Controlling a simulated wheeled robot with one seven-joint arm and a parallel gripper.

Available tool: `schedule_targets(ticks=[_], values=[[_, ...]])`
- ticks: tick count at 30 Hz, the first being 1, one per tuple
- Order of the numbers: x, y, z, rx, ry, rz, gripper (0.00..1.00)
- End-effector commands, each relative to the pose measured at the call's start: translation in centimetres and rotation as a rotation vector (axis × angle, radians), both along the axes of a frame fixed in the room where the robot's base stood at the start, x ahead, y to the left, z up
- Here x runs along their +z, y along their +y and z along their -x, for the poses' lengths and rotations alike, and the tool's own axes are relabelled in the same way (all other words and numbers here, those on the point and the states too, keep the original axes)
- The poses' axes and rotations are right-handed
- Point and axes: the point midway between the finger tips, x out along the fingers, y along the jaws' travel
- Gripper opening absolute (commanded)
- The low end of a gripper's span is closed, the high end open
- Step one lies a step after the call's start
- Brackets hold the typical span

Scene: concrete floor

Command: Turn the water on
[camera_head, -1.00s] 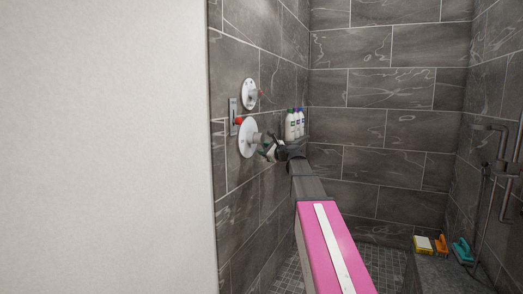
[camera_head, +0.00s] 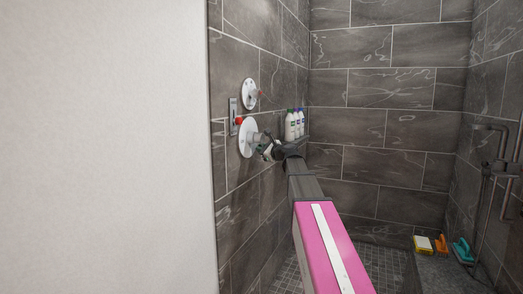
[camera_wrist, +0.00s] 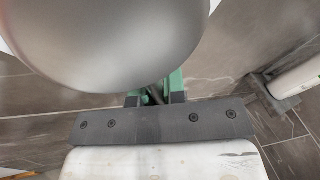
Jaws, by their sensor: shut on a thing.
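The lower shower valve has a round white plate (camera_head: 248,138) on the tiled left wall, with a metal knob (camera_head: 258,138) standing out from it. A smaller upper round valve plate (camera_head: 249,94) is above it. My gripper (camera_head: 266,149) is at the lower knob, shut on part of it. In the wrist view a large rounded metal knob (camera_wrist: 120,45) fills the top and hides most of the green fingers (camera_wrist: 155,92). The exact contact between fingers and knob is hidden.
White bottles (camera_head: 290,125) stand on a small ledge just right of my gripper. A yellow sponge (camera_head: 424,245) and a teal brush (camera_head: 462,250) lie on the bench at the right. A pale wall fills the left side.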

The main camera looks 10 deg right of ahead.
Motion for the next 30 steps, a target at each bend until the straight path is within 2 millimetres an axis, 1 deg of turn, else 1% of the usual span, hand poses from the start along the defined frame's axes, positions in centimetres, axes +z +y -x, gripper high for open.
schedule_targets(ticks=[8, 18, 30], values=[[-0.7, 0.5, 0.8, 0.000, 0.113, -0.073, 0.00], [-1.7, 1.6, 2.6, -0.001, 0.360, -0.238, 0.00], [-2.1, 2.8, 4.4, -0.002, 0.606, -0.403, 0.00]])
